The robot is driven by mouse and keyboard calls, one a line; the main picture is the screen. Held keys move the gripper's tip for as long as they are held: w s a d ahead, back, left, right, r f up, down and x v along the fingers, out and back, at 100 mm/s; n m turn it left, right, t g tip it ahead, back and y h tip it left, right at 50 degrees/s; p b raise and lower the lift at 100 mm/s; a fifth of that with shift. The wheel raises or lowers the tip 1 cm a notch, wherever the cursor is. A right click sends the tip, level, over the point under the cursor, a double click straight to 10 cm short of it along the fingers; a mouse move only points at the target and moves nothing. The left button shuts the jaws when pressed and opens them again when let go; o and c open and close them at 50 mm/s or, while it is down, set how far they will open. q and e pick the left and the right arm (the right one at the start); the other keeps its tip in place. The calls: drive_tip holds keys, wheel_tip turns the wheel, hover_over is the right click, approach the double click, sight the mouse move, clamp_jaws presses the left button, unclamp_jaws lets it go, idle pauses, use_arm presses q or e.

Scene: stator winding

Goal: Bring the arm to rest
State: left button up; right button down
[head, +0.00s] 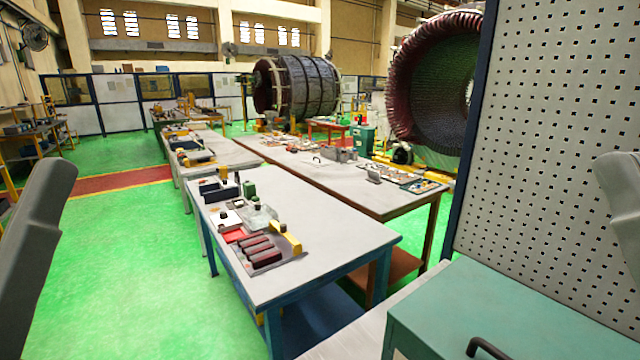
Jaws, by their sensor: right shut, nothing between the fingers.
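Only a grey link of my left arm (35,235) shows, at the left edge of the head view. A grey link of my right arm (622,195) shows at the right edge, in front of a perforated panel. No fingers of either gripper can be made out. Neither link touches anything that I can see.
A grey workbench (335,235) holds red blocks (258,250) and small tools; a second bench (400,200) stands behind it. The perforated panel (545,150) and a green cabinet (520,310) are close on the right. Green floor (120,270) is clear at left. Large stators stand behind.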

wheel_tip(320, 180, up, 36)
drive_tip(key=p, duration=3.3)
drive_tip(key=shift+r+p, duration=0.2)
drive_tip(key=shift+p, duration=0.15)
